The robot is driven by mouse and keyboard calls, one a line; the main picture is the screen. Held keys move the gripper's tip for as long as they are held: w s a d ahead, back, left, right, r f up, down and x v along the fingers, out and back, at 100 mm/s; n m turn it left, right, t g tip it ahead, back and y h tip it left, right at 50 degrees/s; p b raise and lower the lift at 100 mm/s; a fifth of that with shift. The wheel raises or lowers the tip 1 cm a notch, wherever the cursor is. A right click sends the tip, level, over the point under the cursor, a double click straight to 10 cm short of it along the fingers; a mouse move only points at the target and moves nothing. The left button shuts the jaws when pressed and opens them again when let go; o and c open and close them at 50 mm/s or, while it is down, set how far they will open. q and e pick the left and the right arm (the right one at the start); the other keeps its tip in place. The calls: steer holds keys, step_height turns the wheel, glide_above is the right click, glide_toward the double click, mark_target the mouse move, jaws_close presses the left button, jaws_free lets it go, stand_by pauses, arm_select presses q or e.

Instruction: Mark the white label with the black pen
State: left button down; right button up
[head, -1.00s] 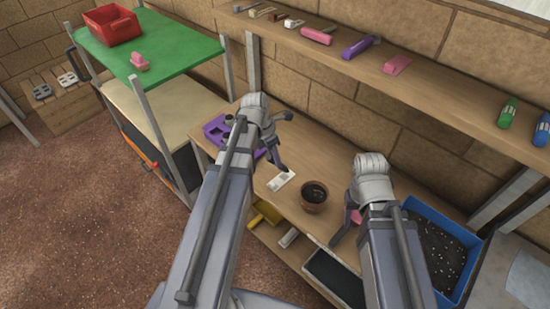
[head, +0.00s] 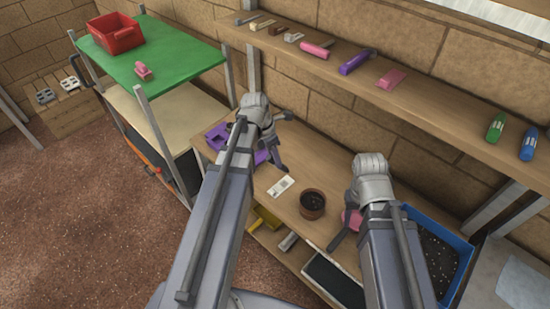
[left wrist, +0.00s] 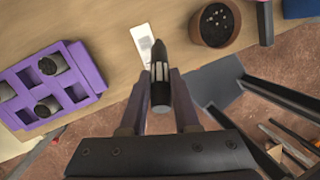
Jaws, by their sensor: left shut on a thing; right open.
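The white label (head: 281,186) lies flat on the bench left of the terracotta pot. It shows in the left wrist view (left wrist: 140,36) with a grey patch on it. My left gripper (head: 275,158) is just behind the label in the head view. It is shut on the black pen (left wrist: 160,75), which has a pale banded part and points toward the label's side; I cannot tell whether its tip touches anything. The pen is hard to make out in the head view. My right gripper (head: 346,225) is open near the bench's front edge, beside a pink thing (head: 352,219).
The terracotta pot (head: 312,204) with dark soil stands right of the label. A purple tray (left wrist: 92,66) with dark-topped plugs is to the left. A blue bin (head: 462,247) of soil is at the right. A wooden shelf (head: 440,118) with tools runs above the bench.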

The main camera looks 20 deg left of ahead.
arm_select(q)
steer(key=shift+f, duration=0.2)
stand_by(0.3)
steer(key=shift+b+x, duration=0.9)
steer(key=shift+b, duration=0.15)
steer(key=shift+w, duration=0.1)
steer(key=shift+r, duration=0.1)
